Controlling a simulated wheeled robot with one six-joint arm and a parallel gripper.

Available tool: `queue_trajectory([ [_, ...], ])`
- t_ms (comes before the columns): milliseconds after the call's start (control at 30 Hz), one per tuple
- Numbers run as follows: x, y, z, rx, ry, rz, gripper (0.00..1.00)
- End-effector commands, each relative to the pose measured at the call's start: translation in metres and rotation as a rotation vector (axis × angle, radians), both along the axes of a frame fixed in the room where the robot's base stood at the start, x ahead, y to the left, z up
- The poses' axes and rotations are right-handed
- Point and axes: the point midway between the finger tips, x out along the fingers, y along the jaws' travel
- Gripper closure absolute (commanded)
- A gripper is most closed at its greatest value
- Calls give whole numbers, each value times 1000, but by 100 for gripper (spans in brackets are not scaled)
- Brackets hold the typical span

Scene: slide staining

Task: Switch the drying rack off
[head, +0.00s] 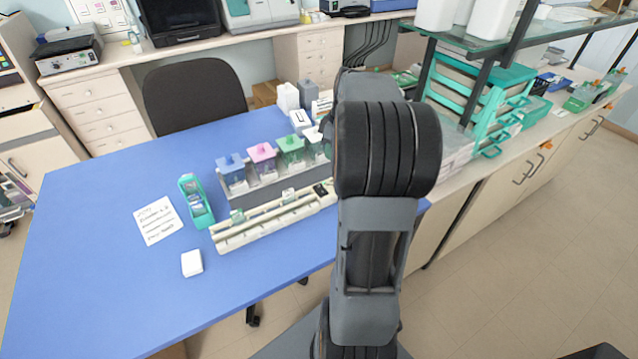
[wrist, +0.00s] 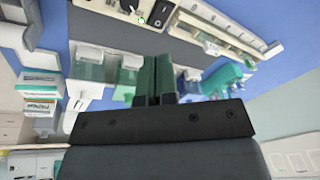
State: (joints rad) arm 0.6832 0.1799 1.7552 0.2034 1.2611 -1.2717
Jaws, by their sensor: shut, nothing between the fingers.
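The drying rack (head: 265,225) is a long cream unit with slotted rails on the blue table in the head view. A dark switch area (head: 321,189) shows at its right end. In the wrist view the rack (wrist: 232,32) runs along the top. Its end panel has a black rocker switch (wrist: 162,14), a black knob and a small green spot (wrist: 141,20). Which way the rocker is tipped is too small to tell. My gripper (wrist: 155,60) is shut and empty, its fingertips below the panel in the picture and apart from the switch. My arm hides it in the head view.
Staining jars with blue, pink and green lids (head: 263,152) stand in a grey holder behind the rack. A green slide box (head: 196,201), a paper note (head: 160,221) and a white block (head: 192,263) lie to the left. The table's front left is clear.

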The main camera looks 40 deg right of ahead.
Motion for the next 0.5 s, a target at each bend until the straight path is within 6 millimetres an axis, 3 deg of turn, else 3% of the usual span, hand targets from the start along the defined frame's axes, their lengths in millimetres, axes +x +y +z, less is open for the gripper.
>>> queue_trajectory([
  [200,15,-8,20,14,-104,429,100],
  [500,14,-1,32,22,-188,798,100],
])
